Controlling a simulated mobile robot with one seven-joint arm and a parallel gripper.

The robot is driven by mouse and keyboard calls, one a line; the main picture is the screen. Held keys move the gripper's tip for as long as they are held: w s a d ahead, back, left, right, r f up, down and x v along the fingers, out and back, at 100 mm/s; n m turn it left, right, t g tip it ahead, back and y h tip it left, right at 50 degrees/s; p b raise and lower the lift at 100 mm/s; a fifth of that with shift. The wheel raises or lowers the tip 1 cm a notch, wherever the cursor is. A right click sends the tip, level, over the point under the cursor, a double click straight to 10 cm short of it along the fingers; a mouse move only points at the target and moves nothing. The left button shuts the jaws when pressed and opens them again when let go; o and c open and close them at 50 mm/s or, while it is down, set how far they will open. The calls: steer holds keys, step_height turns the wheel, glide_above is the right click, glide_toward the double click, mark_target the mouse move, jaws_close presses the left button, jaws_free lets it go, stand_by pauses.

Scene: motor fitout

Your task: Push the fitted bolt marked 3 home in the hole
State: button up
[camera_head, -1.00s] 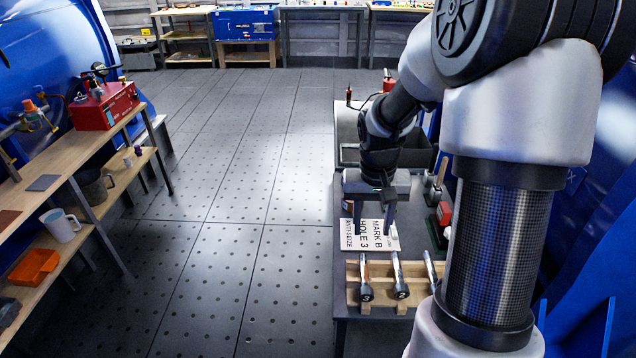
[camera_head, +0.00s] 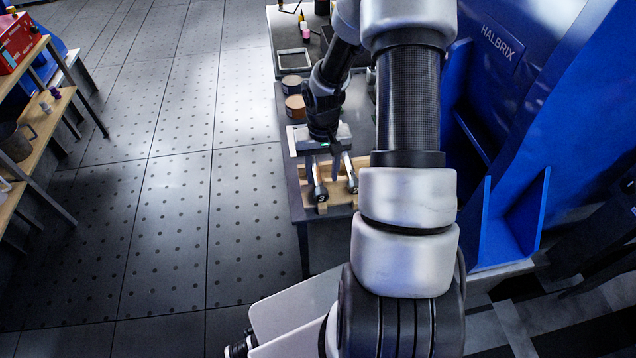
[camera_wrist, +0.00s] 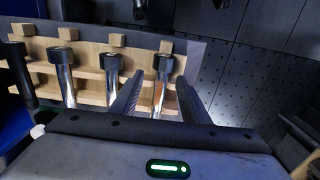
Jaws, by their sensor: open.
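Several steel bolts with dark round heads lie in a wooden rack (camera_head: 342,205) on the bench. My gripper (camera_head: 324,172) is over the rack, jaws open. In the wrist view, my gripper (camera_wrist: 158,103) has its fingers apart, with one bolt (camera_wrist: 161,82) showing between them. I cannot tell whether they touch it. No number is readable on any bolt, so I cannot tell which is marked 3. No bolt is seen fitted in a hole.
A blue machine lettered HALBRIX (camera_head: 500,45) stands right of the bench. Two round tins (camera_head: 294,108) and a shallow tray (camera_head: 293,62) are on the bench behind the gripper. A wooden shelf (camera_head: 38,120) is at far left. The perforated floor (camera_head: 170,220) between is clear.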

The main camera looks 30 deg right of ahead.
mark_target(319, 185)
steer(key=f, duration=0.1)
steer(key=f+b, duration=0.1)
steer(key=f, duration=0.1)
steer(key=w+f, duration=0.1)
steer(key=f, duration=0.1)
steer(key=shift+a+f, duration=0.1)
steer(key=shift+a, duration=0.1)
jaws_close()
